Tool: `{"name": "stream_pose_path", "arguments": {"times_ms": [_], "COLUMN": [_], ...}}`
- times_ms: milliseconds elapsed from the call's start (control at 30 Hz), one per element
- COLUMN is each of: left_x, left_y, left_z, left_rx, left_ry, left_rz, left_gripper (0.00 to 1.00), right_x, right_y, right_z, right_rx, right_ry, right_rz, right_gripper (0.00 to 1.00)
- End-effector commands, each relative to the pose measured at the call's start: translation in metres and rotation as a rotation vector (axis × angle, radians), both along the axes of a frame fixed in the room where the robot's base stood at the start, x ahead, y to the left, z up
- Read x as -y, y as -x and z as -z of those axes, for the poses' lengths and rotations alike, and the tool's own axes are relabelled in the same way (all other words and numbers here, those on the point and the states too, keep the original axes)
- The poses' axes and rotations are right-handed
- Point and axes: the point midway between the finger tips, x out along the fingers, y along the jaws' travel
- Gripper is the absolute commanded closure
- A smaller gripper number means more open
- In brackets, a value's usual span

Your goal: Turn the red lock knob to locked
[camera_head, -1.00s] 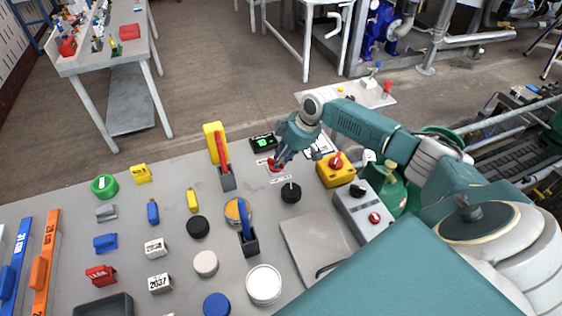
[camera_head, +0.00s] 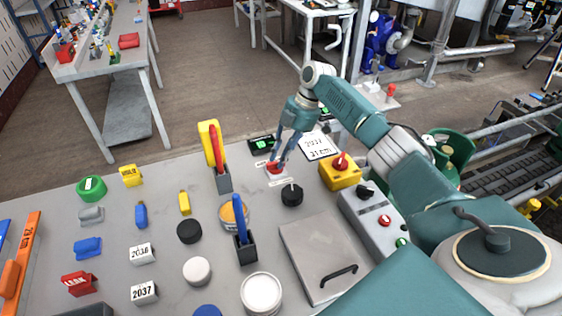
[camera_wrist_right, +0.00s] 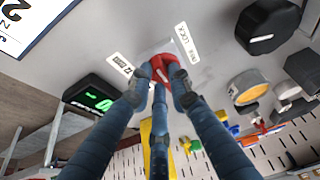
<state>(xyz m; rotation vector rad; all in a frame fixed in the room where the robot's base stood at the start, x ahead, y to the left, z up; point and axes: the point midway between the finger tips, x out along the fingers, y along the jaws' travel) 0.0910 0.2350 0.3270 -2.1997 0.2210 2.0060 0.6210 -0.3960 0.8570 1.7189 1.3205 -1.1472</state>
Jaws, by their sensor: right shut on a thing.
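The red lock knob (camera_head: 275,168) stands on the grey panel table, between two white label strips. In the right wrist view the red knob (camera_wrist_right: 160,68) sits between my fingertips, with a white label on each side. My right gripper (camera_head: 276,163) reaches down from above, and its blue fingers are shut on the knob. The gripper also shows in the right wrist view (camera_wrist_right: 158,92). The fingers hide part of the knob, and I cannot read its locked or unlocked position. My left gripper is not in view.
A black display with green digits (camera_head: 262,144) lies just behind the knob. A red-handled lever (camera_head: 216,150) stands to the left, a black knob (camera_head: 292,195) in front, and a yellow box with a red knob (camera_head: 341,172) to the right. A hatch plate (camera_head: 318,250) lies nearer.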

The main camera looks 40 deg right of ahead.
Motion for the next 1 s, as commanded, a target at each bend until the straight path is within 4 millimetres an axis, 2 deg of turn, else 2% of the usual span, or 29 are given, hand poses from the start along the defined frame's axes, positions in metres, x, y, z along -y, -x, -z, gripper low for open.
{"name": "stream_pose_path", "arguments": {"times_ms": [600, 633, 700, 1000], "left_x": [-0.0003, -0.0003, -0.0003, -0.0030], "left_y": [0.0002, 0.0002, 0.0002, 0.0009], "left_z": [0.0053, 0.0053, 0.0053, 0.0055], "left_rx": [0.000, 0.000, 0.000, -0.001], "left_ry": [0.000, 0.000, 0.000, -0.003], "left_rz": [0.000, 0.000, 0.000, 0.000], "left_gripper": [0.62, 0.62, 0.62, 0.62], "right_x": [0.0003, 0.0003, 0.0004, 0.0006], "right_y": [-0.0011, -0.0011, -0.0010, -0.0009], "right_z": [-0.0003, -0.0003, -0.0003, -0.0006], "right_rx": [0.001, 0.001, 0.001, 0.000], "right_ry": [0.002, 0.003, 0.003, 0.002], "right_rz": [-0.044, -0.044, -0.043, -0.041], "right_gripper": [1.00, 0.78, 0.64, 0.62]}}
